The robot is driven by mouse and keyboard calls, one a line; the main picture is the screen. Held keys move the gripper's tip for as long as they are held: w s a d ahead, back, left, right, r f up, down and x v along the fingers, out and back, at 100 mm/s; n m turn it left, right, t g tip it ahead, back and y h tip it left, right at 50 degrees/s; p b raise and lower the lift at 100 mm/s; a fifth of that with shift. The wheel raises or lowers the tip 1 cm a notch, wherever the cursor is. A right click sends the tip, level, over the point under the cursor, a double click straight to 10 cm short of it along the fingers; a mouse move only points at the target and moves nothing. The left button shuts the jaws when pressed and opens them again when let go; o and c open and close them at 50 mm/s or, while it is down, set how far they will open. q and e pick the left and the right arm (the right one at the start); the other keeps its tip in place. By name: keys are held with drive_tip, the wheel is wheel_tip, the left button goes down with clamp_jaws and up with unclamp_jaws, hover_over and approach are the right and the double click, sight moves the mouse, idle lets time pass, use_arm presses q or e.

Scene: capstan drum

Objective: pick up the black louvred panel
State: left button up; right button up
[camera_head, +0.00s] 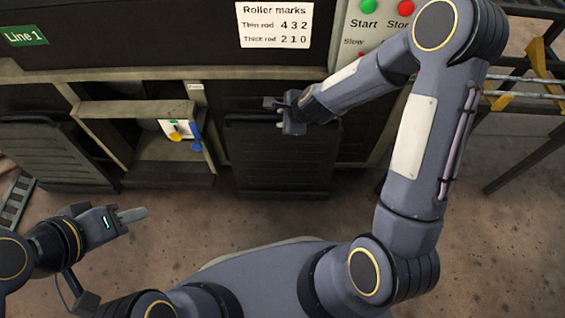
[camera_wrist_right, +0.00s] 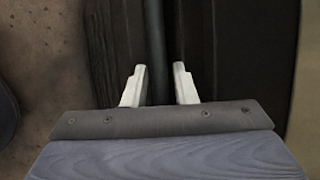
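A black louvred panel (camera_head: 283,160) stands upright against the machine front, below my right gripper. A second dark louvred panel (camera_head: 58,155) leans at the left; I cannot tell which one the task names. My right gripper (camera_head: 278,115) is at the top edge of the middle panel. In the right wrist view its two pale fingers (camera_wrist_right: 160,88) are apart, with a dark bar (camera_wrist_right: 155,45) running between them and a gap on the right side. My left gripper (camera_head: 132,215) is away from both panels, over the floor; its fingers look like one shape.
Between the panels is an open bay (camera_head: 165,150) with a yellow knob (camera_head: 175,136) and a blue handle (camera_head: 195,136). A roller marks sign (camera_head: 275,25) and start and stop buttons (camera_head: 385,8) sit above. A yellow-marked frame (camera_head: 540,75) stands right. The floor in front is clear.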

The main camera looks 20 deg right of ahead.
clamp_jaws()
idle(1.3)
drive_tip(key=shift+r, duration=0.2)
